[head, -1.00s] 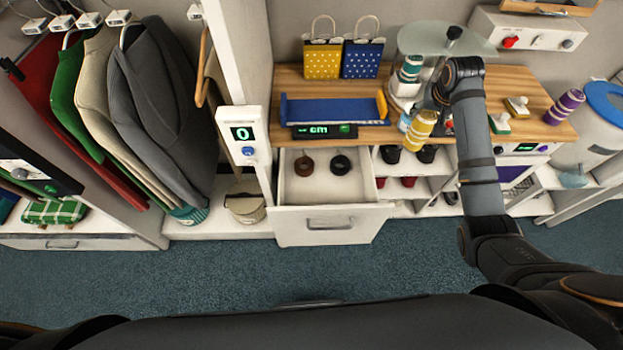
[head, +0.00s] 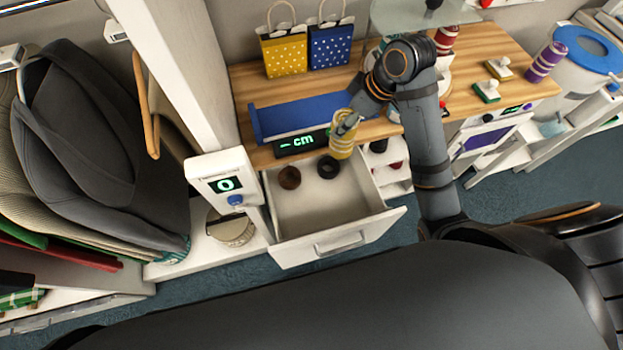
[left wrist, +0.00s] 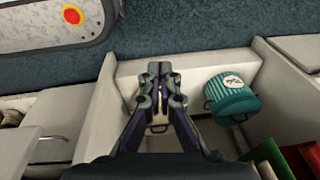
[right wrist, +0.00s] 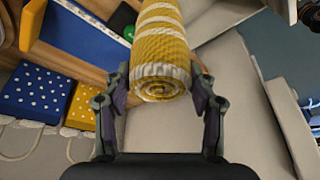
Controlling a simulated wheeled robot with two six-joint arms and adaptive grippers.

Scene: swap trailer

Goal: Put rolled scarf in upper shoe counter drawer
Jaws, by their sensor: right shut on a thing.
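The rolled scarf (head: 342,146), yellow with white stripes, is held upright-looking above the back right part of the open drawer in the head view. My right gripper (head: 347,124) is shut around it; the right wrist view shows the scarf's coiled end (right wrist: 160,86) between the fingers. The upper shoe counter drawer (head: 365,232) is pulled out, with a brown coil (head: 289,178) and a black coil (head: 328,167) near its back. My left gripper (left wrist: 160,72) is shut and empty, seen only in the left wrist view, above a pale container.
A white post with a display box (head: 222,180) stands left of the drawer. The drawer's front part is clear.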

